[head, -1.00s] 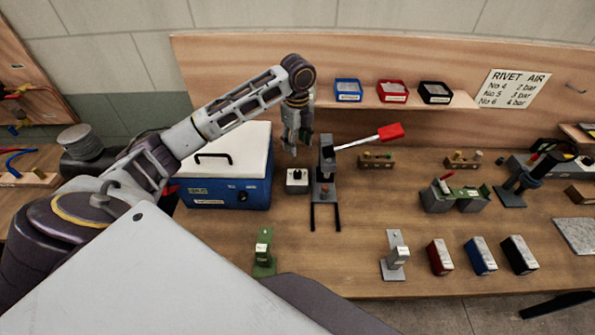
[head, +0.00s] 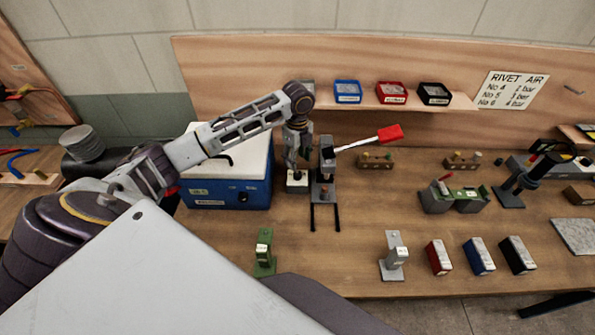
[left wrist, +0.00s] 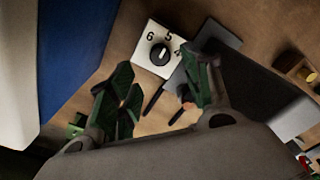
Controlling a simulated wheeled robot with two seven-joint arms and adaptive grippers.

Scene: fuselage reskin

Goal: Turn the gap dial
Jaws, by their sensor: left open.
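The gap dial (left wrist: 160,54) is a black knob with a pale mark on a small white-topped box, with the numbers 6, 5 and 4 around it. The mark appears to point toward the 5. In the head view the dial box (head: 297,181) sits between the blue cooler-like box and the lever press, partly covered by my gripper. My left gripper (head: 297,163) hangs pointing down just over it. In the left wrist view its green fingers (left wrist: 160,88) are open and apart, with the dial beyond them and nothing held. My right gripper is not in view.
The blue box with white lid (head: 232,190) stands close on the left. The lever press (head: 326,170) with red handle (head: 389,133) stands close on the right. Green (head: 264,250) and grey (head: 394,258) stands are nearer the front edge. Bare bench lies between.

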